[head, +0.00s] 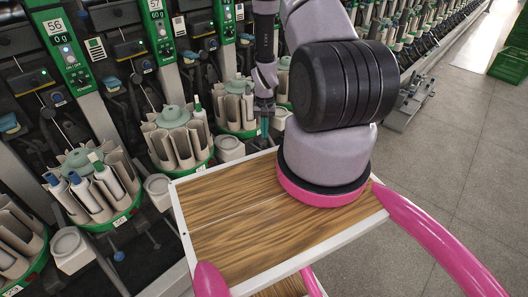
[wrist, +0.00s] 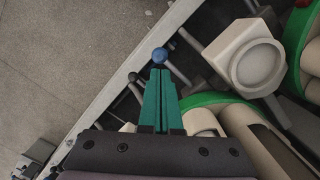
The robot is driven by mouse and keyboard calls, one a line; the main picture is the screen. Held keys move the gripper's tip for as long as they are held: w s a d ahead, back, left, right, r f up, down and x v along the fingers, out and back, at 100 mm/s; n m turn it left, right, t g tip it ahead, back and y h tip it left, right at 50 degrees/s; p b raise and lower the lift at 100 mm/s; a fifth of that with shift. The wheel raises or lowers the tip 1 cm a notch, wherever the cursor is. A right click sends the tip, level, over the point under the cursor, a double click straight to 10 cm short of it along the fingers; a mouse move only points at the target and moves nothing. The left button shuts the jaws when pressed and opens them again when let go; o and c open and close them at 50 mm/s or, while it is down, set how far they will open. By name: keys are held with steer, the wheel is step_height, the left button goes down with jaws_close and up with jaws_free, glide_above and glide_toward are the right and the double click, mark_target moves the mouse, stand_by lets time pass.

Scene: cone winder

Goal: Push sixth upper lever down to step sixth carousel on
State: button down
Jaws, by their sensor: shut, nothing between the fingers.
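My gripper (wrist: 160,72) is shut and empty, its teal fingers together. In the wrist view its tips are right at a blue ball knob (wrist: 159,55) on a lever; I cannot tell whether they touch. A black knob (wrist: 132,77) on another lever is just left of the fingers. In the head view my gripper (head: 265,135) points down beside the row of carousels, and the lever at its tips is hidden or too small to make out. A carousel with beige holders and a green rim (wrist: 205,99) is to the right in the wrist view. I cannot tell which carousel is sixth.
A square beige cup holder (wrist: 243,55) stands right of the blue knob. A pale rail (wrist: 105,89) runs along the machine's edge, with open floor beyond. In the head view my wooden-topped base (head: 235,215) is close to the carousels. A green crate (head: 510,65) is far right.

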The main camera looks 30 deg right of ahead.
mark_target(256, 148)
steer(key=shift+s+a+f, duration=0.1)
steer(key=shift+s+f, duration=0.05)
steer(key=shift+f, duration=1.4)
steer(key=shift+s+a+f, duration=0.1)
steer(key=shift+f, duration=1.45)
